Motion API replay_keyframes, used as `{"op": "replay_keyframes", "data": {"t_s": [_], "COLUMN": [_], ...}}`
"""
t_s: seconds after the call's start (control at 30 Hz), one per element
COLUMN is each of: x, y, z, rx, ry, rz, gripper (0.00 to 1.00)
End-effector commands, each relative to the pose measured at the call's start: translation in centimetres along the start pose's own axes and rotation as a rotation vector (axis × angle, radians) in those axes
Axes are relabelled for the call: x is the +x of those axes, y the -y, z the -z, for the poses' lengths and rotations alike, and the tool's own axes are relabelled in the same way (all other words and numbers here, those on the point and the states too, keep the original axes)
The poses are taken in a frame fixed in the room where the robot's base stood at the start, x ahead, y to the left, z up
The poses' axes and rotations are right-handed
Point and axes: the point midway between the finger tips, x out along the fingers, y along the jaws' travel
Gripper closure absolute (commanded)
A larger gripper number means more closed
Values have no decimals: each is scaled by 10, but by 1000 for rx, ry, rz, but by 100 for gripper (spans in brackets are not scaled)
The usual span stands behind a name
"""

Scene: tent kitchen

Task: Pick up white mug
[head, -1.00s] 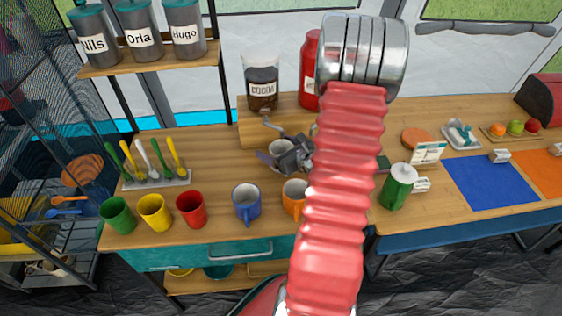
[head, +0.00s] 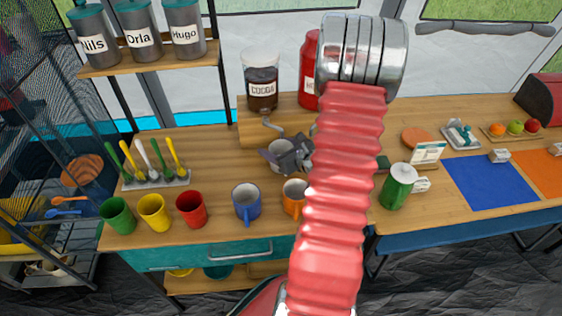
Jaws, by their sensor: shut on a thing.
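The white mug (head: 279,152) stands behind the blue mug and the orange mug on the wooden counter, partly hidden by my gripper. My gripper (head: 277,158) is at the mug and shut on it. The red arm hides the area to the right of it. I cannot tell whether the mug is lifted off the counter.
A blue mug (head: 246,203) and an orange mug (head: 294,197) stand in front. Red (head: 191,210), yellow (head: 154,213) and green (head: 117,216) cups stand left. A cocoa jar (head: 262,84) stands behind on a raised shelf. A green lidded canister (head: 397,188) stands right.

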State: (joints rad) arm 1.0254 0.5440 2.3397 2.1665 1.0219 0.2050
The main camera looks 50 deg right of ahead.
Motion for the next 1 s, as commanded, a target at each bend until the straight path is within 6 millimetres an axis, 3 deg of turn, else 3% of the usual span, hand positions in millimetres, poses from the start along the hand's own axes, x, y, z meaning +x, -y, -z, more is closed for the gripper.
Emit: {"op": "replay_keyframes", "data": {"t_s": [0.3, 1.0], "x": [0, -5], "y": [0, 1], "z": [0, -12], "rx": [0, -1], "ry": [0, 1], "rz": [0, 1], "gripper": [70, 70]}}
